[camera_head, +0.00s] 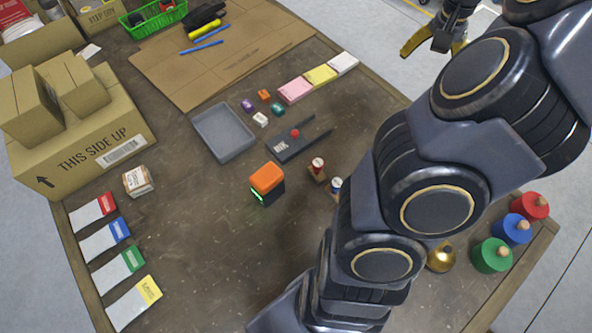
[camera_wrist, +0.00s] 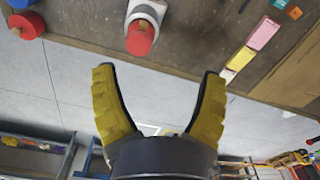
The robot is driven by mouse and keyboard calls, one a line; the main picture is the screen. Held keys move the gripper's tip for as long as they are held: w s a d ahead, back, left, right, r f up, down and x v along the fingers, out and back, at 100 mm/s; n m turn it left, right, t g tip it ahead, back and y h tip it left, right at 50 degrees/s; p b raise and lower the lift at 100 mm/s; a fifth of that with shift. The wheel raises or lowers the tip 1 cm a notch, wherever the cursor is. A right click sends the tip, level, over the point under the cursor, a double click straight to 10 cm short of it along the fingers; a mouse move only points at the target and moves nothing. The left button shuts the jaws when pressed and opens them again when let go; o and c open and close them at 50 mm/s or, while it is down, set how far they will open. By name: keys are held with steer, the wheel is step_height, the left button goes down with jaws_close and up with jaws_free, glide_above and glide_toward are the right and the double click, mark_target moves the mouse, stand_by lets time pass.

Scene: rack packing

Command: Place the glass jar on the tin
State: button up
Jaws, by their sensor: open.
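My gripper (camera_head: 432,45) is open and empty at the top right in the head view, above the floor beyond the table edge. In the wrist view its two yellow fingers (camera_wrist: 158,72) are spread wide with nothing between them. A silver-white rounded object with a red end (camera_wrist: 140,38) is at the table edge beyond the fingertips; I cannot tell if it is the glass jar. The arm hides that part of the table in the head view. I cannot tell which object is the tin. A small labelled block-like item (camera_head: 138,181) stands near the left cartons.
An orange-and-black box (camera_head: 267,184) and a grey tray (camera_head: 223,132) sit mid-table. Red (camera_head: 530,206), blue (camera_head: 511,229) and green (camera_head: 491,255) knobbed cylinders and a gold object (camera_head: 440,257) stand at the right. Large cartons (camera_head: 80,140) fill the left. The lower middle is clear.

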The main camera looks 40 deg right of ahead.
steer(key=w+a+r+n, duration=0.2)
steer(key=w+a+n, duration=0.15)
steer(key=a, duration=0.65)
steer(key=w+a+r+n, duration=0.25)
steer(key=a+n, duration=0.25)
steer(key=a, duration=0.6)
steer(key=s+a+f+n+g, duration=0.2)
steer(key=s+a+n, duration=0.4)
steer(key=s+a, duration=0.6)
steer(key=a+f, duration=0.1)
steer(key=a, duration=0.2)
steer(key=shift+a, duration=0.3)
